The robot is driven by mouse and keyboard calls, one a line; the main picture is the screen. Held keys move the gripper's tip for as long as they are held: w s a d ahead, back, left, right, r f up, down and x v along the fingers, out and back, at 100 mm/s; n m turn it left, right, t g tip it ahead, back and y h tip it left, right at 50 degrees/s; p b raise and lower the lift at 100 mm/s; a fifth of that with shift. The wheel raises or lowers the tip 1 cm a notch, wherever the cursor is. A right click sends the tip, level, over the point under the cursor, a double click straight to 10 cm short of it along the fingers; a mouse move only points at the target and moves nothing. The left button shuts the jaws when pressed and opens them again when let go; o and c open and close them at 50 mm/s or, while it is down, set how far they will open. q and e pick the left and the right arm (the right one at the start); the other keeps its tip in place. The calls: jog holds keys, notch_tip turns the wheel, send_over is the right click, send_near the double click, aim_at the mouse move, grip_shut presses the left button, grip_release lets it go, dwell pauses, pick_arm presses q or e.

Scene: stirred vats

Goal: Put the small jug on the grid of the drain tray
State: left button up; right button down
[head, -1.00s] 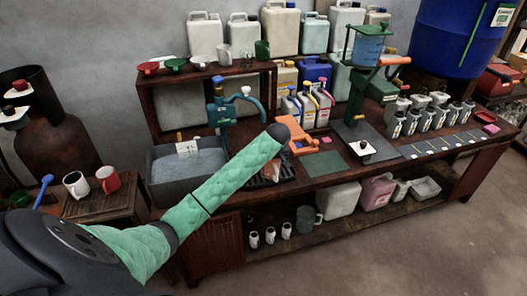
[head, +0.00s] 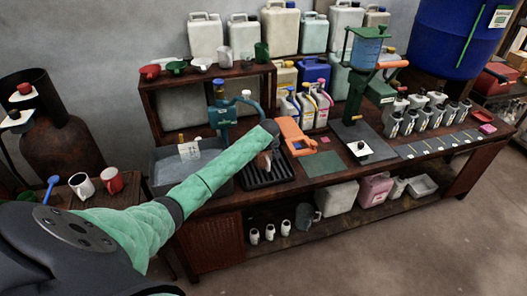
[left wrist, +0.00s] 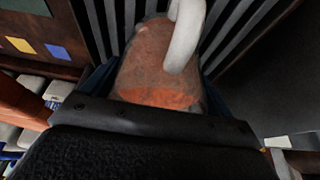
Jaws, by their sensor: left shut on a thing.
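The small jug (left wrist: 160,65) is orange-brown with a pale handle, and my left gripper (left wrist: 155,115) is shut on it. In the head view the jug (head: 263,161) shows just below the end of my green-sleeved left arm, partly hidden by it. The black drain tray (head: 262,183) lies on the bench under the jug. In the left wrist view its grid slats (left wrist: 228,35) show behind and around the jug. I cannot tell whether the jug's base touches the grid. My right gripper is not in view.
A grey sink basin (head: 163,178) is left of the tray, with a teal pump (head: 222,117) behind. An orange device (head: 296,137) and a green mat (head: 322,163) are close on the right. Several bottles line the bench's back. The floor in front is clear.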

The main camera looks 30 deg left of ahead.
pick_arm(q)
jog(key=shift+f, duration=0.2)
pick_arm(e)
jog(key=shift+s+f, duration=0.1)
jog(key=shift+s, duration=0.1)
pick_arm(q)
jog(key=o, duration=1)
jog(key=shift+f, duration=0.1)
jog(key=shift+o, duration=0.2)
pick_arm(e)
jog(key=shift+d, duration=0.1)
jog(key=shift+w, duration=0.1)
pick_arm(q)
jog(key=shift+s+d+r, duration=0.1)
jog(key=shift+r, duration=0.2)
jog(key=b+v, duration=0.3)
jog(key=v, duration=0.7)
jog(key=shift+v, duration=0.85)
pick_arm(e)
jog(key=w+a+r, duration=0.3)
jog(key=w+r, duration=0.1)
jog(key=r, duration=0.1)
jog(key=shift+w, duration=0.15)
